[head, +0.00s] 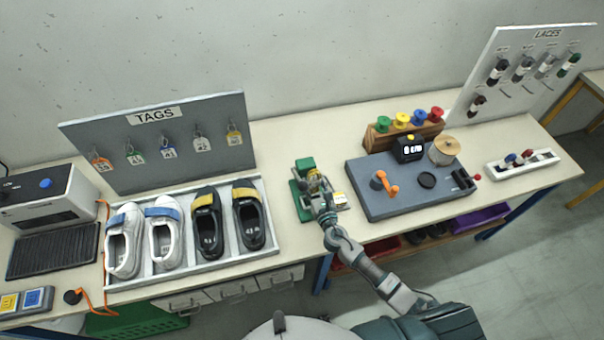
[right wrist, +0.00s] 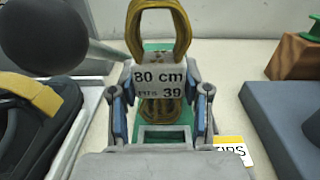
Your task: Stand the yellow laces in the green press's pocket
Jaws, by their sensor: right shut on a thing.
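The yellow laces (right wrist: 160,30) are a looped bundle with a white band reading "80 cm". My right gripper (right wrist: 160,95) is shut on the bundle at this band, one finger on each side. The loop sticks out past the fingers at the top of the right wrist view. The green press (head: 304,165) stands on the bench; its green body shows behind and below the laces in the right wrist view (right wrist: 183,133). In the head view my right gripper (head: 319,186) is over the press and hides much of it. I cannot tell whether the laces touch the pocket. My left gripper is out of view.
A shoe tray (head: 270,225) with two white and two black shoes lies left of the press. A blue-grey station (head: 400,205) with an orange handle stands to the right. A small yellow-and-white card (head: 340,198) lies by the press. The lace board (head: 520,85) is far right.

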